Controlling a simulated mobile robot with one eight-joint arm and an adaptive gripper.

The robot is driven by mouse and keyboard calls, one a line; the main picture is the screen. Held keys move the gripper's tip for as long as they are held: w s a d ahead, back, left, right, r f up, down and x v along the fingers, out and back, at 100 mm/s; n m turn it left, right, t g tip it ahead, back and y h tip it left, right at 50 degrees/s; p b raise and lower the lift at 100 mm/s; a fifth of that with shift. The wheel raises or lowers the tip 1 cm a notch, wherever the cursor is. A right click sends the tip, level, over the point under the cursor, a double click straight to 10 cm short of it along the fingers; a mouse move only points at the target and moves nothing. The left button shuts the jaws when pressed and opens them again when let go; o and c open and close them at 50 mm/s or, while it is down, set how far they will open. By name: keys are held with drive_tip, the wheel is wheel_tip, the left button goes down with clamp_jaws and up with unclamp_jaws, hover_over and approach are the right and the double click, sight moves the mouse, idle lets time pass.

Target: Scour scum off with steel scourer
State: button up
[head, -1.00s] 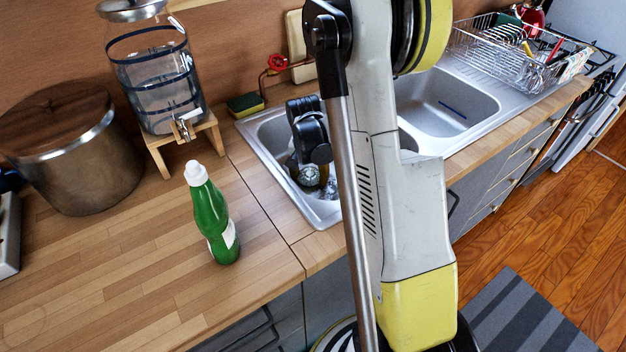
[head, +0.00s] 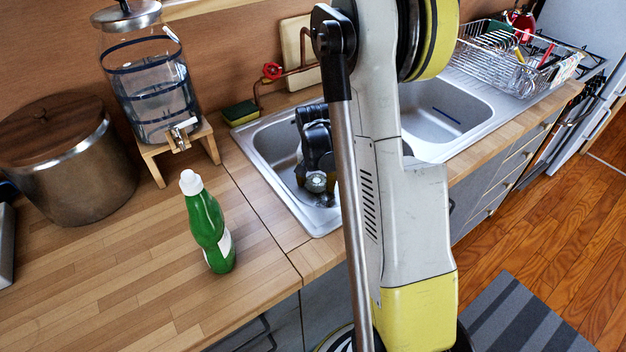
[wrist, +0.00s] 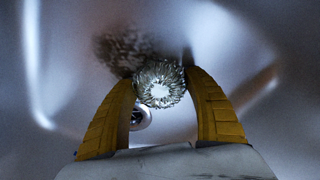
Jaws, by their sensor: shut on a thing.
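My gripper (wrist: 160,88) is down inside the left basin of the steel sink (head: 262,152), seen in the head view partly behind my arm. In the wrist view its two yellow fingers are shut on a round, coiled steel scourer (wrist: 148,72), which sits between the fingertips. A dark, speckled patch of scum (wrist: 122,50) lies on the basin surface just beyond and to the left of the scourer. The scourer overlaps its edge in the picture; I cannot tell whether they touch. The drain (wrist: 141,117) shows behind the left finger.
A green bottle (head: 208,225) stands on the wooden counter left of the sink. A glass dispenser (head: 150,95) and a large pot (head: 65,165) stand behind it. A sponge (head: 241,113) lies at the sink's back corner. A dish rack (head: 515,60) stands at right.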

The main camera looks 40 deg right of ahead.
sight(324, 204)
drive_tip(key=shift+s+a+r, duration=0.1)
drive_tip(key=shift+s, duration=1.75)
drive_tip(key=shift+s+a, duration=0.1)
drive_tip(key=shift+s, duration=1.7)
drive_tip(key=shift+d, duration=1.4)
drive_tip(key=shift+w+d, duration=0.15)
drive_tip(key=shift+w, duration=2.15)
drive_tip(key=shift+w+d, duration=0.1)
drive_tip(key=shift+w, duration=2.2)
drive_tip(key=shift+w+a, duration=0.1)
drive_tip(key=shift+a, duration=1.3)
drive_tip(key=shift+s+a, duration=0.2)
drive_tip(key=shift+s, duration=3.5)
drive_tip(key=shift+s, duration=1)
drive_tip(key=shift+w+a, duration=0.1)
drive_tip(key=shift+a, duration=1.4)
